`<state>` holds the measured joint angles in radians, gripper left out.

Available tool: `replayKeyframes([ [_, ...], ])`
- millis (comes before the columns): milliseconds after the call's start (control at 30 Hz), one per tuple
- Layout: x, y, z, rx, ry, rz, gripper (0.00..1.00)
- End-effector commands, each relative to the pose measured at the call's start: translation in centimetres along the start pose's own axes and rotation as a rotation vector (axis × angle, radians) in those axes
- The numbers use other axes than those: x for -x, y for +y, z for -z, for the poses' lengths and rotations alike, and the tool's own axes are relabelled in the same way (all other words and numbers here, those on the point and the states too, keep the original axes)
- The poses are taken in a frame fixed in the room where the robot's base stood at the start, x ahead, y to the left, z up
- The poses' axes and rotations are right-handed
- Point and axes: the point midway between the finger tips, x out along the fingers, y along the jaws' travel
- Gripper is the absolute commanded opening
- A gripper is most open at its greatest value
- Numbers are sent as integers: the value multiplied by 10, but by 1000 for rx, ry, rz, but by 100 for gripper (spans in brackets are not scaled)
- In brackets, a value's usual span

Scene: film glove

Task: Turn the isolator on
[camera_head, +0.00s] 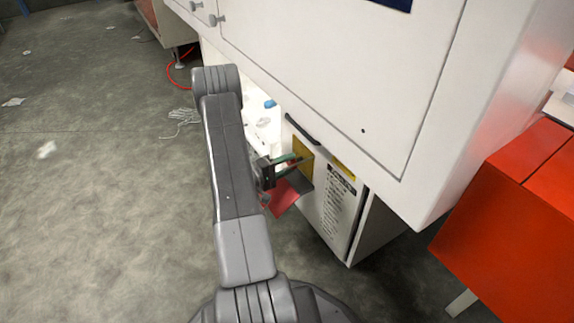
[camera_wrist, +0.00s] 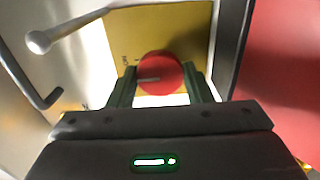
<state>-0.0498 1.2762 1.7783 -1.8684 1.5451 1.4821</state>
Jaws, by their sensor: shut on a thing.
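The isolator's round red knob (camera_wrist: 160,76) sits on a yellow plate (camera_wrist: 150,30) in the wrist view, with a small pale mark on its left half. My gripper (camera_wrist: 160,69) has one finger at each side of the knob and is shut on it. In the head view, my gripper (camera_head: 291,162) reaches the yellow plate (camera_head: 304,149) on the white cabinet's face. The knob is hard to make out there.
A red flap (camera_head: 284,196) hangs just below my gripper. A white cabinet overhang (camera_head: 330,80) is close above. A dark bent handle (camera_wrist: 38,98) and a pale round-ended rod (camera_wrist: 70,27) lie left of the knob. A red cabinet (camera_head: 510,200) stands right.

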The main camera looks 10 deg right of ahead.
Motion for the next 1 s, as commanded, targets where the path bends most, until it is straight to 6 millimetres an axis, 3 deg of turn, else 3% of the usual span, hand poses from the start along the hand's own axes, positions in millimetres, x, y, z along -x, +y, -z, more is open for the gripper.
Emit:
replayKeyframes([
  [533,0,-1,0,-21,0,1,22],
  [567,0,-1,0,-21,0,1,51],
  [633,0,-1,0,-20,0,1,65],
  [1000,4,0,0,-20,1,0,66],
])
